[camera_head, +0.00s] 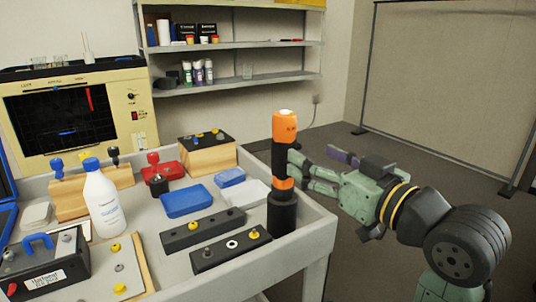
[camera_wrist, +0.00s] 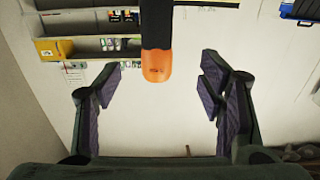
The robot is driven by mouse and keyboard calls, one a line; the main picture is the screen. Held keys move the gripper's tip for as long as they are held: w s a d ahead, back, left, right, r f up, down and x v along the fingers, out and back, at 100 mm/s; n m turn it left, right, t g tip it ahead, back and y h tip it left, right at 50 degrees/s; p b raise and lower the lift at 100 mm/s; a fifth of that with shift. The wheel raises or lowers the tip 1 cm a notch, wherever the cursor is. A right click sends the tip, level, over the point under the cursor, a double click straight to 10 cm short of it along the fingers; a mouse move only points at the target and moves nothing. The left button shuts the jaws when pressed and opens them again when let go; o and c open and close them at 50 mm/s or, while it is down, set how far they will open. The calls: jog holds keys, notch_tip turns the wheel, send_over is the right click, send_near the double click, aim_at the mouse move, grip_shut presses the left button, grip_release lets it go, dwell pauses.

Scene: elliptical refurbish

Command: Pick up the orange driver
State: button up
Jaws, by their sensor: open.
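The orange driver (camera_head: 285,127) has an orange top, a black middle and an orange band low down. It stands upright in a black round holder (camera_head: 282,213) at the right front corner of the workbench. My gripper (camera_head: 318,167) is level with the driver's middle, just to its right, with one fingertip partly hidden behind it. In the wrist view, my gripper (camera_wrist: 160,82) is open, with purple pads on both sides. The driver's orange end (camera_wrist: 157,66) shows between the fingertips, with clear gaps on both sides and no visible contact.
The grey workbench (camera_head: 318,226) has a raised rim. It carries a white bottle (camera_head: 103,200), blue boxes (camera_head: 187,201), dark blocks (camera_head: 203,229) and wooden stands (camera_head: 207,158). A cream oscilloscope (camera_head: 128,75) and wall shelves (camera_head: 235,84) stand behind. The floor right of the bench is clear.

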aim_at(291, 147)
jog(key=x, duration=0.4)
jog(key=shift+w+p, duration=0.35)
jog(key=shift+p, duration=0.05)
jog(key=shift+f+p+x, duration=0.15)
jog(key=shift+p+x, duration=0.05)
jog(key=shift+x, duration=0.8)
jog(key=shift+f+p+x, duration=0.2)
jog(key=shift+p+x, duration=0.05)
jog(key=shift+x, duration=0.75)
jog(key=shift+f+p+x, duration=0.15)
jog(key=shift+p+x, duration=0.05)
jog(key=shift+x, duration=0.8)
jog(key=shift+c, duration=0.5)
grip_shut()
